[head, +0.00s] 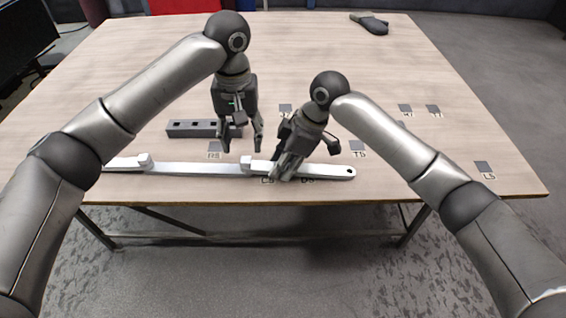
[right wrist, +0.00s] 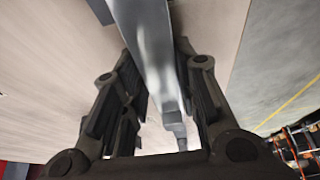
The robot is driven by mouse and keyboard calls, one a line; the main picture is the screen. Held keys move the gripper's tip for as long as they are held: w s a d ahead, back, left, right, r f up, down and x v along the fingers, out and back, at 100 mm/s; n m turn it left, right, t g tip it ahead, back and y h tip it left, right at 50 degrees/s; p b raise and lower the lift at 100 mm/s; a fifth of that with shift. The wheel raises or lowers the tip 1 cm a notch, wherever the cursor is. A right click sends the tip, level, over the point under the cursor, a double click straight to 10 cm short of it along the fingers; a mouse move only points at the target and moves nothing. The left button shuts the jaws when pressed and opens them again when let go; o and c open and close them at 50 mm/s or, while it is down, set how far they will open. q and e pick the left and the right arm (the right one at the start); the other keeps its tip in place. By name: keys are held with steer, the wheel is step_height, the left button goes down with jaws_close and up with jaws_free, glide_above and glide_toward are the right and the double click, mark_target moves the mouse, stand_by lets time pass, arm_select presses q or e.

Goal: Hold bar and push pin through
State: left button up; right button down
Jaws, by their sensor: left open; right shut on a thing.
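The long silvery bar (head: 200,169) lies near the table's front edge, with a round hole at its right end. Two small pale blocks (head: 247,163) sit along it. My right gripper (head: 285,172) is shut on the bar, right of the middle block. In the right wrist view the bar (right wrist: 147,40) runs between the two fingers (right wrist: 160,105). My left gripper (head: 241,147) is open and empty, pointing down just behind the bar. A dark grey block with several holes (head: 185,129) lies behind the bar, partly hidden by my left gripper. I cannot make out a pin.
Small grey squares with labels, such as one at the right (head: 358,146), are spread over the wooden table (head: 450,160). A dark tool-like object (head: 370,24) lies at the far edge. The table's right half is mostly clear. The front edge is close to the bar.

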steer(key=c, duration=1.1)
jaws_free()
steer(key=shift+o, duration=0.2)
